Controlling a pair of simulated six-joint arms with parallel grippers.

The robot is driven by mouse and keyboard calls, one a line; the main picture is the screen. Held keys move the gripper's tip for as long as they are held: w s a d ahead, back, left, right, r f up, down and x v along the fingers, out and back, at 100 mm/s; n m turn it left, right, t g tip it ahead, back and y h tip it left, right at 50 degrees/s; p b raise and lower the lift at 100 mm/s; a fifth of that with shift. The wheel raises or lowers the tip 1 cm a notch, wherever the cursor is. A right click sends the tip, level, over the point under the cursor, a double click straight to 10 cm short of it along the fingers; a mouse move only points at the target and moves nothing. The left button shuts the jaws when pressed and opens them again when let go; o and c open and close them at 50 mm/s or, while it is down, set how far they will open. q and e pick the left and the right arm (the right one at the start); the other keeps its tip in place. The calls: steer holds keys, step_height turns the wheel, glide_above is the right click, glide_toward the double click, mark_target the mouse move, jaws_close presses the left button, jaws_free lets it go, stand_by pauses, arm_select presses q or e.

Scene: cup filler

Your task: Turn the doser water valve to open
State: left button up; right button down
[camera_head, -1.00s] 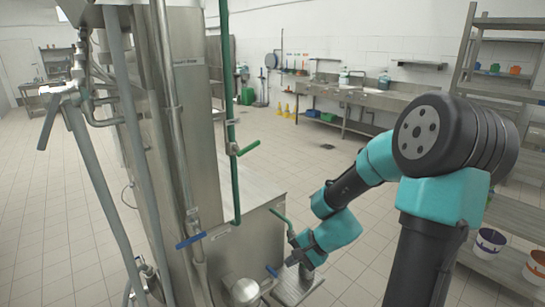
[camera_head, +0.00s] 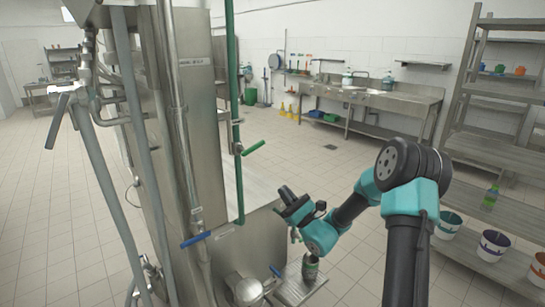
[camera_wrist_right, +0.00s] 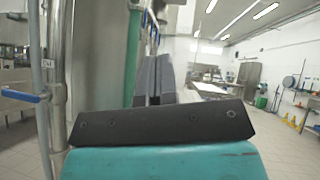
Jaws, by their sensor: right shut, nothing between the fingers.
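A green lever handle (camera_head: 254,147) sticks out to the right from a vertical green pipe (camera_head: 238,190) on the steel machine (camera_head: 200,90). A blue lever handle (camera_head: 195,240) crosses a steel pipe lower down, and a small blue handle (camera_head: 275,271) sits near the bottom. I cannot tell from labels which is the doser water valve. My right gripper (camera_head: 283,192) is shut and empty, raised to the right of the green pipe and below the green handle, apart from it. My left gripper is out of view.
A dark bottle (camera_head: 310,268) stands on a small grated tray (camera_head: 292,291) below my right arm. A grey lever (camera_head: 58,118) sits on the left pipework. Shelves with buckets (camera_head: 493,245) stand at right, a sink counter (camera_head: 370,98) at the back. The tiled floor between is open.

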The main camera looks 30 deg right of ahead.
steer(key=shift+d, duration=0.1)
steer(key=shift+w+r, duration=0.1)
steer(key=shift+r, duration=0.05)
glide_toward(253, 148)
steer(key=shift+w+r, duration=1.9)
steer(key=shift+w, duration=1.25)
steer(key=shift+d, duration=0.3)
